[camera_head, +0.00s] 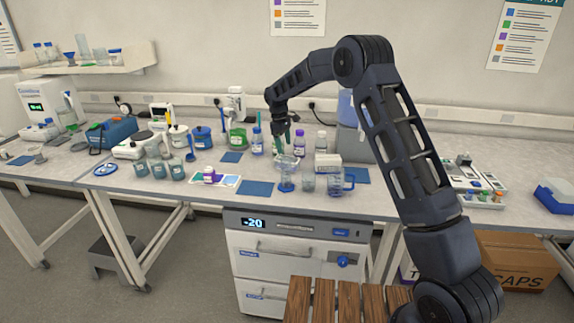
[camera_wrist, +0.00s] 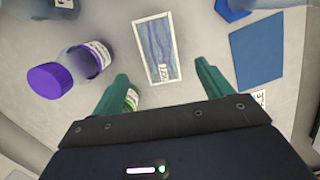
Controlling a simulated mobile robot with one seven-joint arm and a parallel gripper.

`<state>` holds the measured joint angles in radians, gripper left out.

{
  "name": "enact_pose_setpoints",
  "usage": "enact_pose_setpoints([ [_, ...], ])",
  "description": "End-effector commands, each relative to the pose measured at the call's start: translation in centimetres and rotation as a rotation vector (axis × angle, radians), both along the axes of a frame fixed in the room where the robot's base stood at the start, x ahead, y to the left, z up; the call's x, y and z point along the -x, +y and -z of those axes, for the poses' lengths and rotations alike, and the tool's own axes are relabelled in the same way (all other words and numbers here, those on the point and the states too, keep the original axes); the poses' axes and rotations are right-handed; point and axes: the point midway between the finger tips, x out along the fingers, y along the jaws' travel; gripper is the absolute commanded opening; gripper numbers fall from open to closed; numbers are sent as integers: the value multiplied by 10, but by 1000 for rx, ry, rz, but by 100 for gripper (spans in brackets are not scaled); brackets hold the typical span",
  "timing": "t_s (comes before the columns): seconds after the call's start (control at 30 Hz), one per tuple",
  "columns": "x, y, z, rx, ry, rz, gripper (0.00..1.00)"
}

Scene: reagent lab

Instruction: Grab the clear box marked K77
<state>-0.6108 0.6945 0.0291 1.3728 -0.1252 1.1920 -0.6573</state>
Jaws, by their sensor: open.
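A clear, open-topped box (camera_wrist: 155,35) with a pale rim stands below my gripper in the wrist view. A small white label on its near end carries dark marks that could be K77, too small to read surely. In the head view a clear vessel (camera_head: 287,160) just under the gripper looks like the same box. My gripper (camera_wrist: 162,69) is open, its green fingers spread left and right of the box's near end, with nothing held. It also shows in the head view (camera_head: 280,143), pointing down over the bench. Whether the fingers reach the box's height I cannot tell.
A purple-capped bottle (camera_wrist: 70,72) stands close left of the fingers. A green-labelled bottle (camera_wrist: 131,99) is partly hidden by the gripper. A blue mat (camera_wrist: 258,50) lies right.

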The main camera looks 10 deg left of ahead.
Motion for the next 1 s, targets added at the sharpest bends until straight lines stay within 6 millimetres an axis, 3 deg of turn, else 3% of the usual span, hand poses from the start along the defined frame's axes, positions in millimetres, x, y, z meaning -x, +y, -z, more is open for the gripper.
enact_pose_setpoints([
  [0.13, 1, -4, 22, 1, 1, 0, 78],
  [0.47, 2, -8, 46, 1, 1, 1, 78],
  [0.7, 2, -14, 77, 0, 0, 1, 78],
  [1.0, 2, -15, 84, 0, -1, 1, 78],
])
